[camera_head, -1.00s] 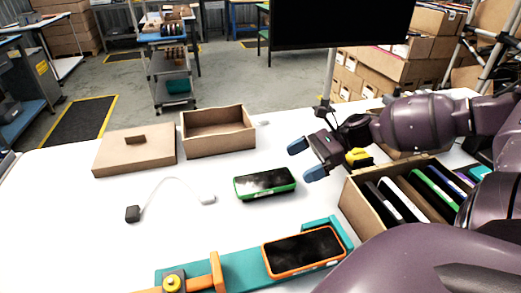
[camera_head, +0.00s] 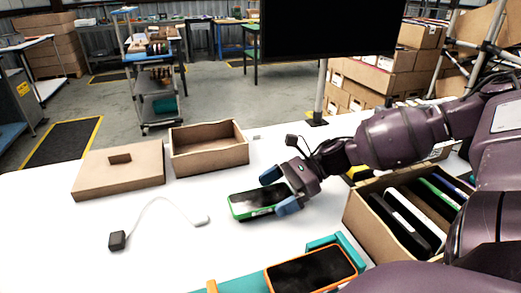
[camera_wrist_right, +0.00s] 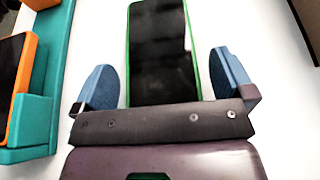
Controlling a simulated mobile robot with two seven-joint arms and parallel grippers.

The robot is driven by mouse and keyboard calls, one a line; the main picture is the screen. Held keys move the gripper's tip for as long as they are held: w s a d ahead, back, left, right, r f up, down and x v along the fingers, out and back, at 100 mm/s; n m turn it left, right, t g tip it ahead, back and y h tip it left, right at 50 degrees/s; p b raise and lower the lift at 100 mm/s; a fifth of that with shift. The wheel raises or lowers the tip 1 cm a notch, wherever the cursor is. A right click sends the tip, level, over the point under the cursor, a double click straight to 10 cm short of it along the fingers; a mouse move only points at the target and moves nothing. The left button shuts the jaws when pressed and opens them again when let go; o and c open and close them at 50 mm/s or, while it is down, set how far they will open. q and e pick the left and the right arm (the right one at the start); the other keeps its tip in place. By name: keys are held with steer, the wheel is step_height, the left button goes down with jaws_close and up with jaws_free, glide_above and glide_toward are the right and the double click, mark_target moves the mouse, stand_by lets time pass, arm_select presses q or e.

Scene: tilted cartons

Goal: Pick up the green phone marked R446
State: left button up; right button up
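A green-edged phone (camera_head: 256,201) with a dark screen lies flat on the white table; I cannot read any mark on it. It also shows in the right wrist view (camera_wrist_right: 163,55). My right gripper (camera_head: 279,191) is at the phone's right end, with its two blue fingers on either side of it. In the right wrist view the fingers (camera_wrist_right: 160,80) stand apart, with white table visible between each finger and the phone's edges. My left gripper is not in view.
An orange phone (camera_head: 312,270) sits in a teal holder (camera_head: 338,239) at the front. A carton (camera_head: 361,218) of several upright phones stands right. An open box (camera_head: 208,160), a cardboard lid (camera_head: 120,175) and a white cable (camera_head: 165,200) lie left and behind.

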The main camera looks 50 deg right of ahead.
steer(key=c, duration=0.9)
steer(key=shift+r, duration=0.1)
steer(key=shift+c, duration=0.2)
